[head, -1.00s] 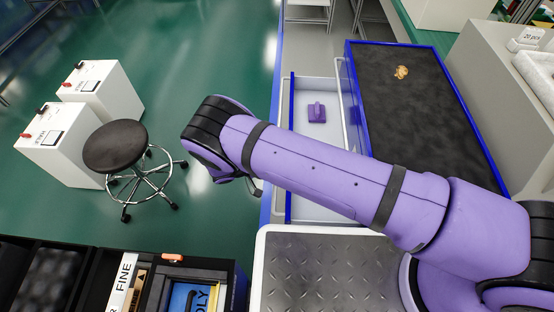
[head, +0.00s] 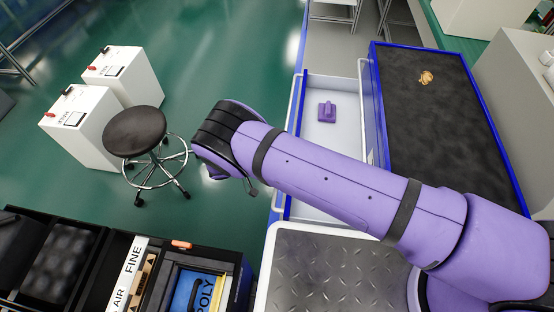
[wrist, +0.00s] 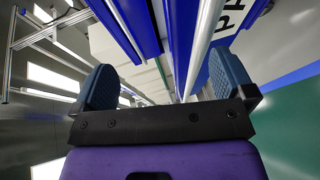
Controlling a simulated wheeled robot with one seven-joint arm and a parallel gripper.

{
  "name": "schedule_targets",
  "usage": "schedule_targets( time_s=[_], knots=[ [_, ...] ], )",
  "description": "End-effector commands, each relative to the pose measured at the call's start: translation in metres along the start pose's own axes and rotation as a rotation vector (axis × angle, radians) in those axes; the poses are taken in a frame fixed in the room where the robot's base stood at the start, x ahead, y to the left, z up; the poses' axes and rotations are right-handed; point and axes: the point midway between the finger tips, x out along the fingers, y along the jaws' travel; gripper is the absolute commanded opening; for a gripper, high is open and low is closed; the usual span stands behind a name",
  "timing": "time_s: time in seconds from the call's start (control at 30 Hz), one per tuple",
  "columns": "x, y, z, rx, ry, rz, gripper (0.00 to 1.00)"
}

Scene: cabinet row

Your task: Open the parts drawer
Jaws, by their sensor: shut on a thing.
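The parts drawer (head: 345,92) stands pulled out to the left from the black-topped, blue-edged cabinet (head: 440,130) in the head view. A purple part (head: 327,111) lies inside on its pale floor. My purple arm crosses over the drawer and hides its middle. My gripper (wrist: 165,85) shows two blue finger pads in the wrist view, with a long pale handle bar (wrist: 205,40) running between them. It is shut on this drawer handle, though the contact itself is hard to see. In the head view my gripper is mostly hidden behind the wrist, at the drawer's front side.
A black stool (head: 135,130) and white boxes (head: 82,125) stand on the green floor to the left. Black bins (head: 55,265) sit at the lower left. A metal-plated surface (head: 330,275) is at the bottom. Green floor left of the drawer is clear up to the stool.

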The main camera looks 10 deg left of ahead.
Motion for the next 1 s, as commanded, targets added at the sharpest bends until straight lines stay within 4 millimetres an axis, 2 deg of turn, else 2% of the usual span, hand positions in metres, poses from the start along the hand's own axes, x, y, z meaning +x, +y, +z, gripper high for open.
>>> schedule_targets(
  time_s=[0.03, 0.07, 0.4, 1.0],
  knots=[
    [-0.013, 0.012, -0.003, 0.004, 0.001, 0.015, 0.61],
    [-0.014, 0.011, -0.003, 0.005, 0.002, 0.015, 0.41],
    [-0.029, 0.009, -0.004, 0.008, 0.001, 0.014, 0.41],
    [-0.029, 0.008, -0.004, 0.008, 0.000, 0.013, 0.41]
  ],
)
